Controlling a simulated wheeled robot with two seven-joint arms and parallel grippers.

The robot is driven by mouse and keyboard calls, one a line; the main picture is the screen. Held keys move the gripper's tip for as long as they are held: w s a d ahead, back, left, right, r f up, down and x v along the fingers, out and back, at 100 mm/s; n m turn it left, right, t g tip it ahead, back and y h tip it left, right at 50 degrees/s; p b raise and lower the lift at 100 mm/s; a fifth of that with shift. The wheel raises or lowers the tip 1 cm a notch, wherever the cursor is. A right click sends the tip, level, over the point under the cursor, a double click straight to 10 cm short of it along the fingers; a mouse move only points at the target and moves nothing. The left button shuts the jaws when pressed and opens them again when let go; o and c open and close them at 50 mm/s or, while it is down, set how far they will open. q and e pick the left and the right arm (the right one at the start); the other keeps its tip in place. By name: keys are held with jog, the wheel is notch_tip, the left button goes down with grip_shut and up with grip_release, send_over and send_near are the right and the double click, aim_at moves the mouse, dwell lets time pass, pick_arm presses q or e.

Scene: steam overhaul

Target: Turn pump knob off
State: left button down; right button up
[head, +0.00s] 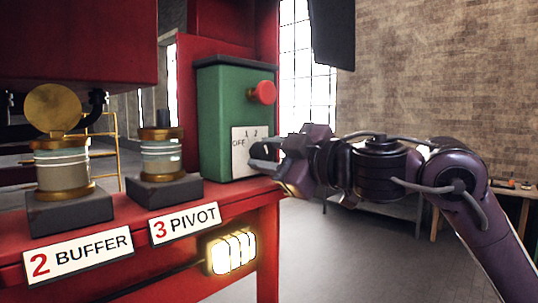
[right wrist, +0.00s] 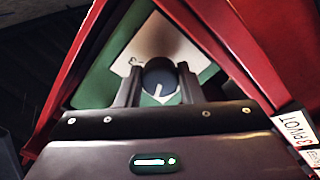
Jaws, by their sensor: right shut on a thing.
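The green pump box (head: 222,120) stands at the right end of the red bench, with a red mushroom button (head: 262,92) high on its face. Its white dial plate (head: 238,138) reads OFF, 1 and 2. The dark round pump knob (right wrist: 160,76) has a white pointer line and sits on the plate in the right wrist view. My right gripper (head: 264,152) is at the plate, its two fingers on either side of the knob and shut on it. In the head view the gripper hides most of the knob, so its setting cannot be read there. My left gripper is not in view.
The red bench (head: 185,240) carries two brass-and-glass fittings on dark blocks, labelled 2 BUFFER (head: 78,252) and 3 PIVOT (head: 184,223). A lit lamp (head: 231,252) is on its front. Red frame parts flank the box. Open floor lies to the right.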

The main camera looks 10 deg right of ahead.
jog(key=n, duration=0.6)
jog(key=shift+n, duration=0.3)
dwell(0.4)
jog(key=o, duration=1)
jog(key=b+v, duration=0.3)
jog(key=v, duration=0.5)
